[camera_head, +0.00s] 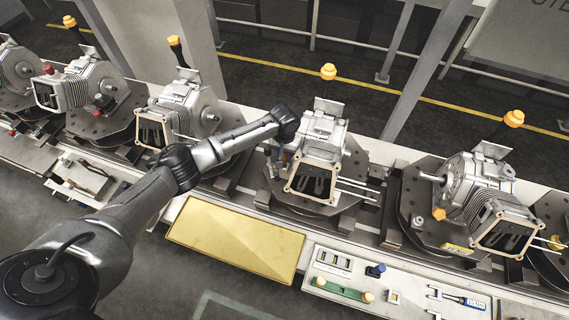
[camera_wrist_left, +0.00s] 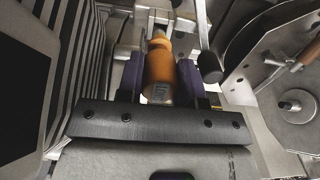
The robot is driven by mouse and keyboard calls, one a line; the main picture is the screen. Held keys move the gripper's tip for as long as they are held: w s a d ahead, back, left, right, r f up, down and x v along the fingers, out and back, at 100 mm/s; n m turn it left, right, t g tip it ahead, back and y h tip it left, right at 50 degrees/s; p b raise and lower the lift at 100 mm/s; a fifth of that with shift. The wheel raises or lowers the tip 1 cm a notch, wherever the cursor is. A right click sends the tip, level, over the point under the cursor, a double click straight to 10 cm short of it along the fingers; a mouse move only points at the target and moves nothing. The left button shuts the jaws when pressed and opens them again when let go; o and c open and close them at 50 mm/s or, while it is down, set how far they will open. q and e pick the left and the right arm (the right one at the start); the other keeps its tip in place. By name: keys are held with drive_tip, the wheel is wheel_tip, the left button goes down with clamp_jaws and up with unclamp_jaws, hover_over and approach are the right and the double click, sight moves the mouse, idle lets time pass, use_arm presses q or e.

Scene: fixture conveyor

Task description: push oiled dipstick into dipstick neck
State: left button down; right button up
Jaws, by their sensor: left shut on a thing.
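The dipstick's orange handle (camera_wrist_left: 159,66) sits between the dark purple finger pads of my left gripper (camera_wrist_left: 162,82) in the left wrist view. The gripper is shut on it. In the head view my left arm reaches from the lower left to the left side of the middle engine (camera_head: 323,143). The gripper itself is small and mostly hidden under the wrist there. Beyond the handle, the wrist view shows pale metal engine parts. The dipstick's rod and the dipstick neck are not clearly visible, so I cannot tell how far in it is. My right gripper is not in view.
Other engines (camera_head: 478,190) stand on dark fixture plates along the conveyor on both sides. A yellow tray (camera_head: 236,238) and a white tool panel (camera_head: 385,290) lie in front. Orange-topped posts (camera_head: 328,72) rise behind. Cooling fins flank the gripper closely on the left in the wrist view.

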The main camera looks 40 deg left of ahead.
use_arm(q)
drive_tip(key=shift+f, duration=0.5)
drive_tip(key=shift+f, duration=0.2)
drive_tip(key=shift+f+b, duration=0.4)
drive_tip(key=shift+f, duration=0.4)
drive_tip(key=shift+f, duration=0.3)
idle(0.5)
drive_tip(key=c, duration=0.7)
unclamp_jaws()
